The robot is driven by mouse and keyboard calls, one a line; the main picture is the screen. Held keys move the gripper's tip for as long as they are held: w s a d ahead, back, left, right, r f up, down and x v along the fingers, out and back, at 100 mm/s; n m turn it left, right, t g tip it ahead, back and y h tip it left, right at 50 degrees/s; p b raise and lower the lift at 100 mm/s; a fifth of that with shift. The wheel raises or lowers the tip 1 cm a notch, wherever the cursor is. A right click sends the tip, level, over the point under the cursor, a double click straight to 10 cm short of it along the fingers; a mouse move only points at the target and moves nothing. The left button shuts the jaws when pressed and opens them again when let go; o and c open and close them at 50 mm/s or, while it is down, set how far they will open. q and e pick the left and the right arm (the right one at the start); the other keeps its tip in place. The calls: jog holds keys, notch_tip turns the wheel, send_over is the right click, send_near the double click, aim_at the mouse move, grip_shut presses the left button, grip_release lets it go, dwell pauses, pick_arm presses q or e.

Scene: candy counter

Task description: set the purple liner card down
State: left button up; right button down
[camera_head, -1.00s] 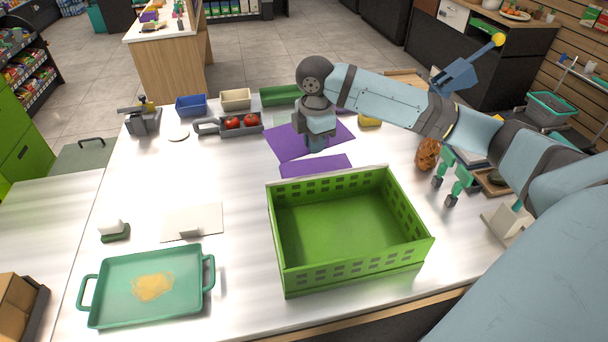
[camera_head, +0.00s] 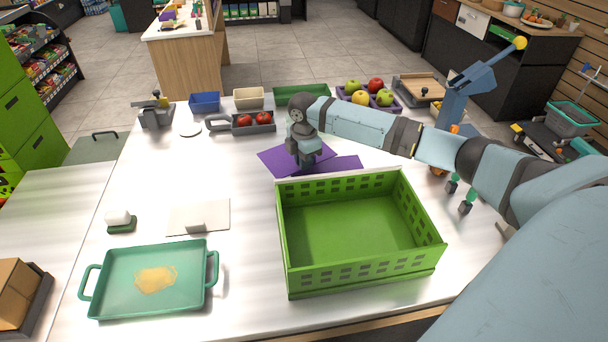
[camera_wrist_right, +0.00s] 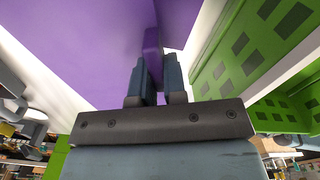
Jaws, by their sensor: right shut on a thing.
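The purple liner card (camera_head: 275,162) is a flat purple sheet near the middle of the table, behind the green crate. My right gripper (camera_wrist_right: 152,85) is shut on an upright purple tab (camera_wrist_right: 152,55) of it, and the sheet also fills the upper left of the right wrist view (camera_wrist_right: 80,40). In the head view my right gripper (camera_head: 305,168) is over the card and hides part of it. I cannot tell whether the card touches the table. A second purple piece (camera_head: 345,163) lies flat at its right, partly overlapped in view. My left gripper is not in view.
The open, empty green crate (camera_head: 360,275) stands close in front of the card. A grey tray (camera_head: 262,128) with tomatoes stands behind left, with a blue bin (camera_head: 204,102) beyond. A teal tray (camera_head: 185,305) is at front left.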

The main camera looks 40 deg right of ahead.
notch_tip(320, 180, down, 2)
jog(key=shift+f, duration=0.1)
notch_tip(320, 180, down, 3)
jog(key=shift+f, duration=0.2)
jog(key=c, duration=1.2)
grip_release()
jog(key=shift+f, duration=0.1)
notch_tip(320, 180, up, 12)
jog(key=shift+r, duration=0.2)
